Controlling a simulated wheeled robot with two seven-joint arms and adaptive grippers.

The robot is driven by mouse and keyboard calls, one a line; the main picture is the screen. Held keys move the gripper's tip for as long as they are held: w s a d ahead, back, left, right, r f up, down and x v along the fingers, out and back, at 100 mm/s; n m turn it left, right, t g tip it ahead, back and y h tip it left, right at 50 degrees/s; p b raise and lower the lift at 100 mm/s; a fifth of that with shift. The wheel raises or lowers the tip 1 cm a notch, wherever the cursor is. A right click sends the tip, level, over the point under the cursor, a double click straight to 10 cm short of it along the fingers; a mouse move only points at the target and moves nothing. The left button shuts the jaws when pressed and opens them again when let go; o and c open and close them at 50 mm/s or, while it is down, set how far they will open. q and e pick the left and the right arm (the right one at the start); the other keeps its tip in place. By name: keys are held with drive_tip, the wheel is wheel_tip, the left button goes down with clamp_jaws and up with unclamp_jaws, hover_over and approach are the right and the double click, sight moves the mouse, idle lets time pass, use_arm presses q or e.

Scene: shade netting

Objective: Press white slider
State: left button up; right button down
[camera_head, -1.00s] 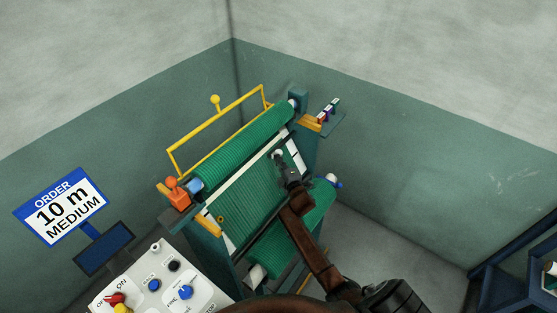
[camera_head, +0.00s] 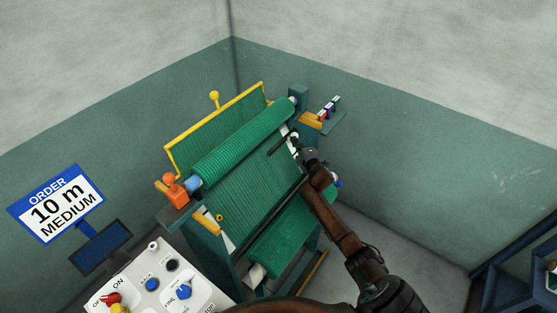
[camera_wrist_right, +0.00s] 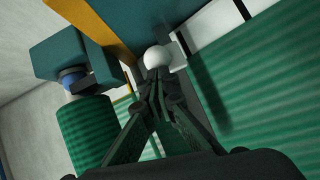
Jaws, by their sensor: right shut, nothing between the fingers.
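The white slider's round knob (camera_wrist_right: 157,57) shows in the wrist view, at the end of a white strip beside a teal plate. My right gripper (camera_wrist_right: 158,78) is shut and empty, its fingertips right at the knob; whether they touch it I cannot tell. In the head view my right gripper (camera_head: 296,142) is over the upper right end of the machine's sloping bed and hides most of the slider. The green netting (camera_head: 235,185) lies over the bed below the green roll (camera_head: 245,142). My left gripper is not in view.
A yellow bar frame (camera_head: 215,115) stands behind the roll. An orange knob (camera_head: 170,180) is at the machine's left end. A control panel (camera_head: 155,285) with knobs and an order sign (camera_head: 58,205) reading "10 m MEDIUM" are at left. Open floor (camera_head: 385,235) lies to the right.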

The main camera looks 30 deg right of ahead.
drive_tip(key=shift+d+r, duration=0.1)
idle(0.3)
drive_tip(key=a+p+v, duration=0.1)
drive_tip(key=a+v, duration=0.1)
drive_tip(key=v, duration=1)
drive_tip(key=shift+a, duration=0.45)
drive_tip(key=shift+s, duration=0.15)
